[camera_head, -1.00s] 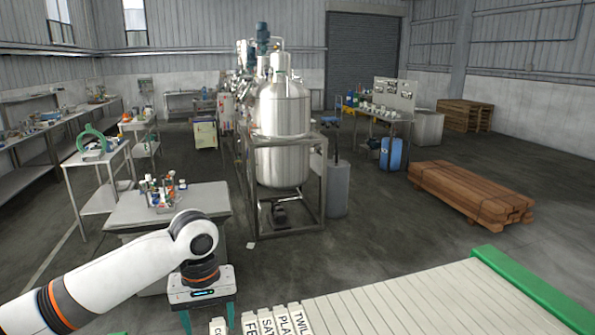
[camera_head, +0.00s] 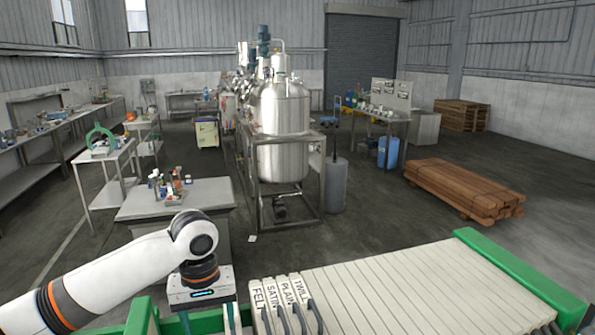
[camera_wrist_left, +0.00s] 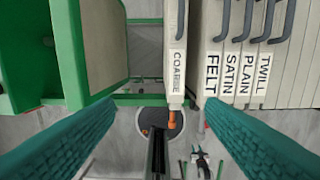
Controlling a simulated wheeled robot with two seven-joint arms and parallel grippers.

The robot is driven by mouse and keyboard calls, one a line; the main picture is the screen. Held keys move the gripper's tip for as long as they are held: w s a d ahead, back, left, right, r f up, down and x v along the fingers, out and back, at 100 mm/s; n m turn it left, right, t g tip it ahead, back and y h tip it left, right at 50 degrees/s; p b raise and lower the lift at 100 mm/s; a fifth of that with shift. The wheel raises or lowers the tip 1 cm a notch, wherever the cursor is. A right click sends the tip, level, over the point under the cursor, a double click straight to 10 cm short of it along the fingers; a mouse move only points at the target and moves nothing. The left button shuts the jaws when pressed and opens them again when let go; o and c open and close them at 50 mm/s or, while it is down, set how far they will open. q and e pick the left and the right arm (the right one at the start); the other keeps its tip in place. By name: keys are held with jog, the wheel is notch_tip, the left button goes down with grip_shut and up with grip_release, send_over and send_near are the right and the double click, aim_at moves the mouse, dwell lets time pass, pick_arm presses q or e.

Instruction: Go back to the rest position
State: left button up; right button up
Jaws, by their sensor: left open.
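My left gripper (camera_head: 208,322) shows at the bottom of the head view, below the white wrist of my left arm. In the left wrist view its two teal fingers (camera_wrist_left: 160,104) are wide apart, with nothing gripped between them. A white panel labelled COARSE (camera_wrist_left: 176,50) stands ahead of the gap, apart from the fingers. White panels labelled FELT (camera_wrist_left: 211,70), SATIN (camera_wrist_left: 232,72), PLAIN (camera_wrist_left: 248,75) and TWILL (camera_wrist_left: 264,72) stand in a row to its right. My right gripper is not in view.
A green-framed rack (camera_head: 515,272) full of upright white panels fills the lower right, close to my left gripper. A grey table (camera_head: 190,200) with small bottles stands beyond the arm. A steel tank (camera_head: 281,120) and stacked timber (camera_head: 465,188) stand farther off; floor between is clear.

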pick_arm(q)
jog(key=s+d+f+m+t+h, duration=0.2)
jog(key=s+d+f+m+h, duration=0.3)
jog(key=s+d+f, duration=0.7)
jog(key=s+a+f+t+y, duration=0.15)
jog(key=s+a+f, duration=0.25)
jog(key=s+a, duration=0.4)
jog(key=s+a+f+y, duration=0.3)
jog(key=s+a+f, duration=0.1)
jog(key=s+a, duration=0.4)
notch_tip(320, 180, down, 33)
jog(key=s+g+b, duration=0.1)
jog(key=b, duration=0.7)
jog(key=s+a+f+b, duration=0.1)
jog(key=s+f+b, duration=0.2)
jog(key=s+f, duration=0.5)
jog(key=s+a+f+g+b, duration=0.1)
jog(key=s+f+b, duration=0.3)
jog(key=s+f, duration=0.4)
notch_tip(320, 180, down, 8)
jog(key=shift+s+a+r+m, duration=0.1)
jog(key=shift+s+a+m, duration=0.2)
jog(key=shift+s+a, duration=0.15)
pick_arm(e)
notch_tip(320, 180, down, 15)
pick_arm(q)
jog(key=shift+g+y, duration=0.25)
